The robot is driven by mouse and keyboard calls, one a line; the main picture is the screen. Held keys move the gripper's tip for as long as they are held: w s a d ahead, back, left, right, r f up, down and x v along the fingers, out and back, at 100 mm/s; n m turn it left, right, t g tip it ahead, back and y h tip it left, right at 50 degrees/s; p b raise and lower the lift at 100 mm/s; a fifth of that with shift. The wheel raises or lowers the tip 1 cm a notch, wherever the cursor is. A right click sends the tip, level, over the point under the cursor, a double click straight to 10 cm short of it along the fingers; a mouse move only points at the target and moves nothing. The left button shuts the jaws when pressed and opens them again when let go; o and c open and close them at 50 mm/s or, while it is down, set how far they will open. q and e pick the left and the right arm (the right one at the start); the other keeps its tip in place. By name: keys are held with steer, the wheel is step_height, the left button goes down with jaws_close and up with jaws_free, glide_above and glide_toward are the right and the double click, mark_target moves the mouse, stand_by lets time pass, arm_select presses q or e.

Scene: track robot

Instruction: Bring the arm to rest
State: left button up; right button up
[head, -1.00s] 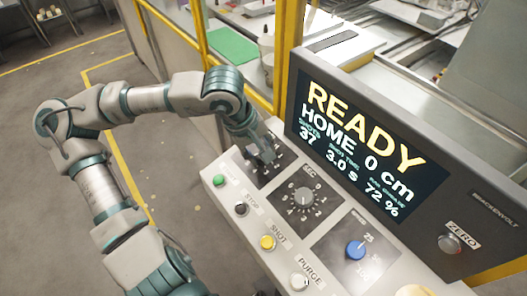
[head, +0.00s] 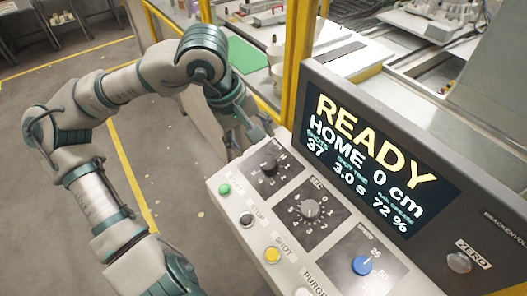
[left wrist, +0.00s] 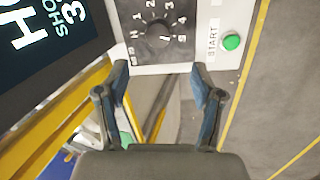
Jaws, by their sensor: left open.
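My left arm comes in from the left in the head view and arches over to the control panel (head: 240,205). My left gripper (head: 258,130) is at the panel's far left edge, just beyond the leftmost black dial (head: 268,164). In the left wrist view my left gripper (left wrist: 160,72) is open, with nothing between its fingers. The same black numbered dial (left wrist: 158,34) lies ahead of the fingertips, apart from them. My right gripper is not in view.
A screen (head: 372,150) reading READY, HOME 0 cm stands behind the panel. The panel carries a second black dial (head: 311,208), a blue knob (head: 362,265) and several buttons, including a green one (head: 224,189). A yellow post (head: 296,60) rises near the gripper. Open floor lies left.

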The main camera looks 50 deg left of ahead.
arm_select(q)
steer(key=shift+v, duration=1.2)
